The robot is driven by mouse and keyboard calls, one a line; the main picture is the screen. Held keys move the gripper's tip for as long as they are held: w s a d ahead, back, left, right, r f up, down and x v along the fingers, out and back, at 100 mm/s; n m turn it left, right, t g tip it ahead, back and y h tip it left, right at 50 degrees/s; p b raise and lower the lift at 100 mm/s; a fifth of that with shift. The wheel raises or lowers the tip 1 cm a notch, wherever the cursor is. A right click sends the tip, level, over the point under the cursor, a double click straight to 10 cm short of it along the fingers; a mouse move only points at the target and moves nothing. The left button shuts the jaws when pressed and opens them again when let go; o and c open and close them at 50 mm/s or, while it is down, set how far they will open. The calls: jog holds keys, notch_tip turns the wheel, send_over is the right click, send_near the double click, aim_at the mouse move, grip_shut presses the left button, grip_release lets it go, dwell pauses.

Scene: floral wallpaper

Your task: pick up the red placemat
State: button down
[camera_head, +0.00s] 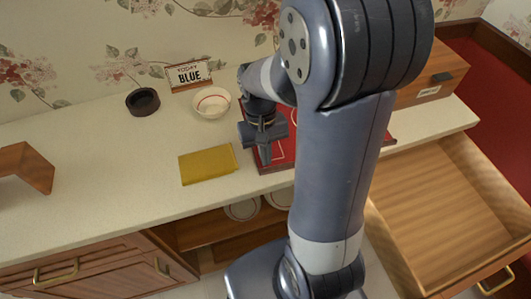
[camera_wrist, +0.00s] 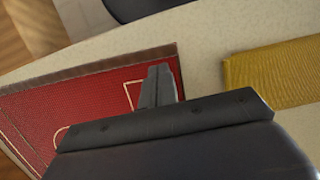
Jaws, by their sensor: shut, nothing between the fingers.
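The red placemat (camera_head: 262,163) lies on the pale counter, mostly hidden behind my arm; a bit of red also shows right of the arm. It has thin white lines and a darker edge. In the wrist view the red placemat (camera_wrist: 95,92) fills the left side. My gripper (camera_head: 265,159) points down at the placemat's left part, its fingers together and empty. In the wrist view my gripper (camera_wrist: 158,72) appears over the placemat's edge near a corner. I cannot tell whether the fingertips touch it.
A yellow mat (camera_head: 208,165) lies just left. A white bowl (camera_head: 211,104), a black round object (camera_head: 142,102) and a sign reading "TODAY BLUE" (camera_head: 188,74) stand behind. An open, empty drawer (camera_head: 450,205) juts out at right. A wooden box (camera_head: 430,82) sits back right.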

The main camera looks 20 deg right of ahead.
aim_at(274, 184)
jog(key=s, duration=0.6)
jog(key=shift+s+a+p, duration=0.15)
jog(key=shift+s+p, duration=0.15)
jog(key=shift+w, duration=0.1)
